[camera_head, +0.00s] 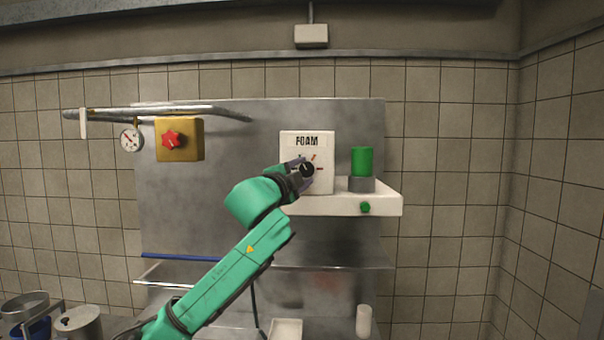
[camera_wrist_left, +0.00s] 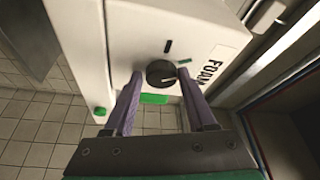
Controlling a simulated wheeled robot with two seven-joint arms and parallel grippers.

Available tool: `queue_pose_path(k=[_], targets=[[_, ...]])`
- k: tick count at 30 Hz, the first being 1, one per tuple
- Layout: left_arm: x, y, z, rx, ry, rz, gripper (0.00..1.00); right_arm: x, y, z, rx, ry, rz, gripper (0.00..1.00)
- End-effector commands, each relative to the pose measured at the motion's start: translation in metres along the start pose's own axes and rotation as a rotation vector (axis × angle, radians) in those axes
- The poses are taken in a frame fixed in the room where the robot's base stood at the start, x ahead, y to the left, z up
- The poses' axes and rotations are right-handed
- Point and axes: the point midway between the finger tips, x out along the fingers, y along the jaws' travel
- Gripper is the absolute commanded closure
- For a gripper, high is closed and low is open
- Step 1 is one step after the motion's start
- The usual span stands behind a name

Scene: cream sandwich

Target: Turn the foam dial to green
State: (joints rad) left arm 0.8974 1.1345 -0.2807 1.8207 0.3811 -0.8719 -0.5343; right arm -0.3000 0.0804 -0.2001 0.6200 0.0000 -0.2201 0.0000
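The foam dial (camera_head: 307,170) is a round black knob with a thin pale pointer line, on the front of a white box (camera_head: 322,183) labelled FOAM. In the left wrist view the dial (camera_wrist_left: 160,73) sits between the two fingertips of my left gripper (camera_wrist_left: 160,78), one on each side, with narrow gaps visible. A green mark (camera_wrist_left: 184,62) and a dark mark (camera_wrist_left: 168,46) are on the panel near the dial. The pointer line runs roughly toward the label side, close to the green mark. In the head view the left gripper (camera_head: 300,170) partly covers the dial. My right gripper is out of view.
A white shelf (camera_head: 385,199) with a green button (camera_head: 365,208) supports a green cylinder (camera_head: 362,161) in a grey holder, right of the box. A yellow box with a red knob (camera_head: 174,141) and a gauge (camera_head: 131,140) are at the left. Pots (camera_head: 78,322) stand lower left.

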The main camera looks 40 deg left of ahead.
Motion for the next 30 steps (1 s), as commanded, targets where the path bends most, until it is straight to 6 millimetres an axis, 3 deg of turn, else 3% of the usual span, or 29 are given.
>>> queue_pose_path(k=[10,14,17,24,30], targets=[[-0.001,-0.001,0.000,-0.001,0.001,-0.003,0.21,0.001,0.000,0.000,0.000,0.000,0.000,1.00],[-0.009,0.002,0.001,-0.002,0.001,-0.004,0.21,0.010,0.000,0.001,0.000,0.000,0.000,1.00],[-0.028,0.007,0.003,0.003,0.001,-0.005,0.21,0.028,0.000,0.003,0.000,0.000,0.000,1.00],[-0.101,0.011,0.003,0.004,0.001,-0.007,0.21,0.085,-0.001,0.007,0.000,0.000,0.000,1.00],[-0.140,0.004,0.001,0.000,0.001,-0.004,0.21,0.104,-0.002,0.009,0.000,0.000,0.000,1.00]])
